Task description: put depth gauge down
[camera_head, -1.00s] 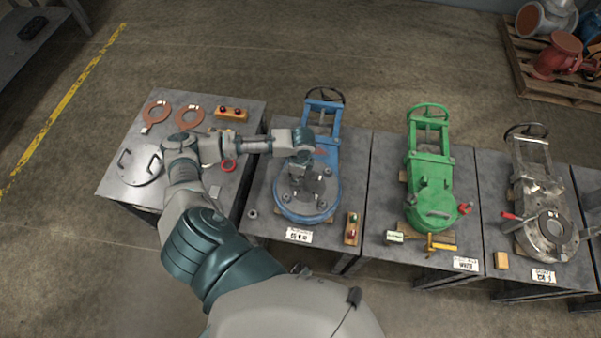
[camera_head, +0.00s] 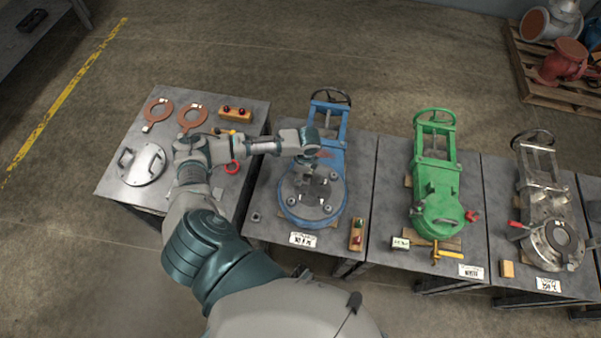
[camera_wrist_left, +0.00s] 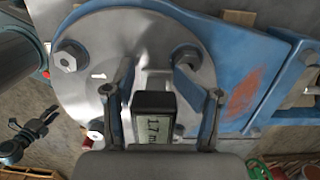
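My left gripper (camera_head: 312,180) is over the round flange (camera_head: 290,205) of the blue valve (camera_head: 327,160). In the left wrist view its two fingers (camera_wrist_left: 157,68) stand on either side of the depth gauge (camera_wrist_left: 155,118), a dark-framed block with a display reading about 1.7. The fingertips appear shut on the gauge's narrow grey body. The gauge's lower end is hidden, so contact with the flange cannot be told. My right gripper (camera_wrist_left: 32,128) shows small at the lower left of the wrist view, its dark fingers apart and empty; the head view does not show it.
A side table (camera_head: 112,180) at the left holds a grey disc cover (camera_head: 142,165), copper-coloured rings and a red ring (camera_head: 232,167). Hex bolts (camera_wrist_left: 68,57) rise from the flange. A wooden block with buttons (camera_head: 357,233) stands beside it. A green valve (camera_head: 436,185) is to the right.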

